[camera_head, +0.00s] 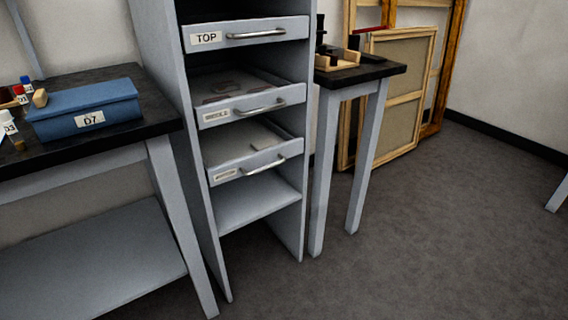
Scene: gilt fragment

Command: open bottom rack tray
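The grey rack (177,110) stands in the middle of the view with three trays. The bottom tray (232,167) has a grey front with a small label (225,175), too small to read surely, and a metal bar handle (265,167). Its inside shows over the front, with a pale flat piece in it; I cannot tell how far it is pulled out. The middle tray (222,114) above it holds flat dark-edged pieces. The top tray (247,36) is labelled TOP; its inside is hidden. Neither of my grippers is in view.
A dark-topped bench (70,155) with a blue box (85,110) labelled D7 and small bottles stands left. A small dark-topped table (372,76) stands close on the rack's right. Wooden frames (405,95) lean on the wall. The floor (420,250) at front right is clear.

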